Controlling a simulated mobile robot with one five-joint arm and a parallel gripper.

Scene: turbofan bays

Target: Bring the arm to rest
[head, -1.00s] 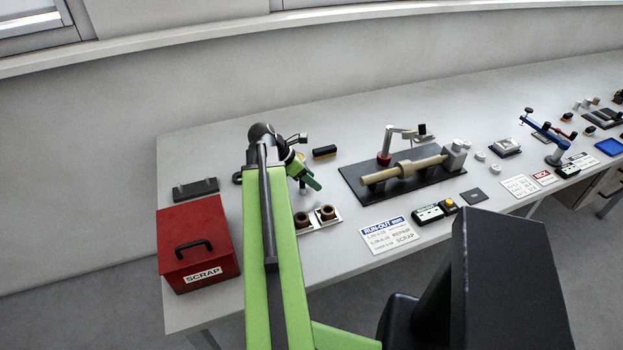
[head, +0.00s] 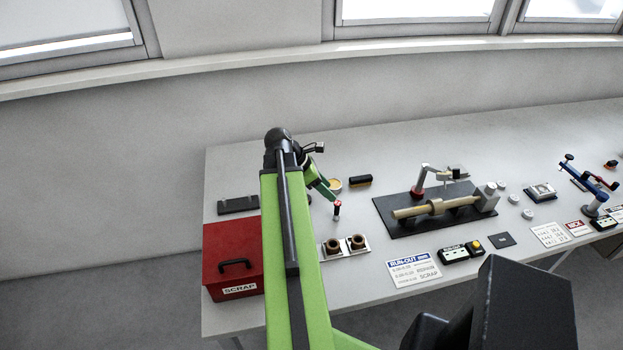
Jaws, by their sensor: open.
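My green arm stretches over the left part of the white bench (head: 365,305). My gripper (head: 332,196), with green fingers, points down and to the right over the bench. It looks empty. The far finger is partly hidden by the near one.
A red SCRAP box (head: 232,262) stands left of my arm. A plate with two brown rings (head: 345,246) lies right of it. The run-out fixture (head: 440,207), a RUN-OUT card (head: 412,270) and a blue-armed stand (head: 590,190) are further right.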

